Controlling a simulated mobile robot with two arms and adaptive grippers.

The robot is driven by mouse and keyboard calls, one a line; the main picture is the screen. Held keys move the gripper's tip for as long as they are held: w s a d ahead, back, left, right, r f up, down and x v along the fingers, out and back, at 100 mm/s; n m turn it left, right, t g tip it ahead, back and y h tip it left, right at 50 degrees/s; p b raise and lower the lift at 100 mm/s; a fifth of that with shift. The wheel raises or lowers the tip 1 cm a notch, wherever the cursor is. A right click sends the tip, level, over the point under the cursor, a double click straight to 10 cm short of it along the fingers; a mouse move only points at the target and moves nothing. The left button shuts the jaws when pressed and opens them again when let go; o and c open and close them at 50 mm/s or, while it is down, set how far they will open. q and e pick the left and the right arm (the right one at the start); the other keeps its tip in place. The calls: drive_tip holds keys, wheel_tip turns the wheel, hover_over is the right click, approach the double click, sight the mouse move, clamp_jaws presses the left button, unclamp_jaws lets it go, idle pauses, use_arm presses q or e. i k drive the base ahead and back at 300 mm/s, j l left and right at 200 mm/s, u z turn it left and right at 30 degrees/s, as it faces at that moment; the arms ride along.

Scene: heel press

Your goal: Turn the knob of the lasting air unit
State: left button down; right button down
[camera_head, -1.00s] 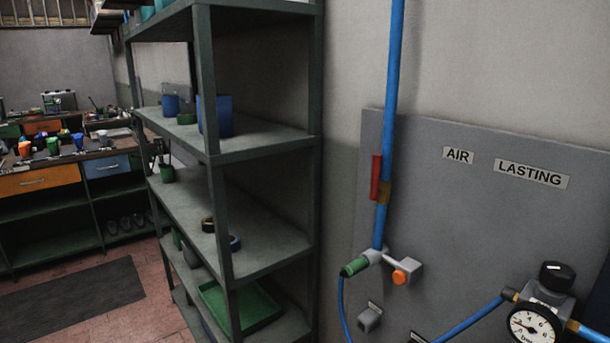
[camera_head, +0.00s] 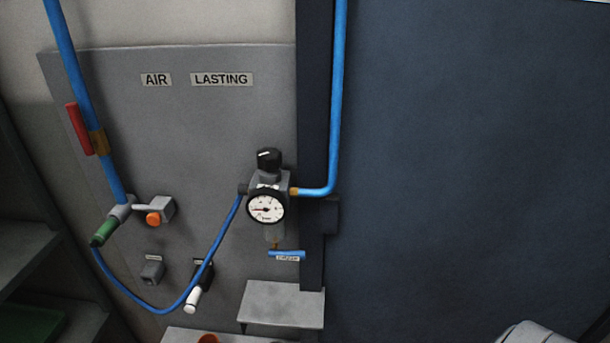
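The lasting air unit is mounted on a grey wall panel (camera_head: 215,130) with the labels AIR and LASTING. Its black knob (camera_head: 268,160) sits on top of the grey regulator body (camera_head: 270,181), and a light mark shows on the knob. A round white gauge (camera_head: 266,206) with a dark rim is on the regulator's front. A clear bowl hangs below it, with a blue labelled handle (camera_head: 287,256) underneath. Neither gripper is in view. A pale rounded part at the bottom right edge may be mine, but I cannot tell.
A thick blue pipe (camera_head: 84,100) with a red lever (camera_head: 79,129) runs down the panel's left. A blue hose (camera_head: 159,310) loops to the regulator. An orange button (camera_head: 153,218) sits left. A grey shelf (camera_head: 284,301) juts out below. A dark blue surface fills the right.

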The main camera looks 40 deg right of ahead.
sight(268, 159)
drive_tip(key=l+z, duration=0.15)
drive_tip(key=z, duration=0.7)
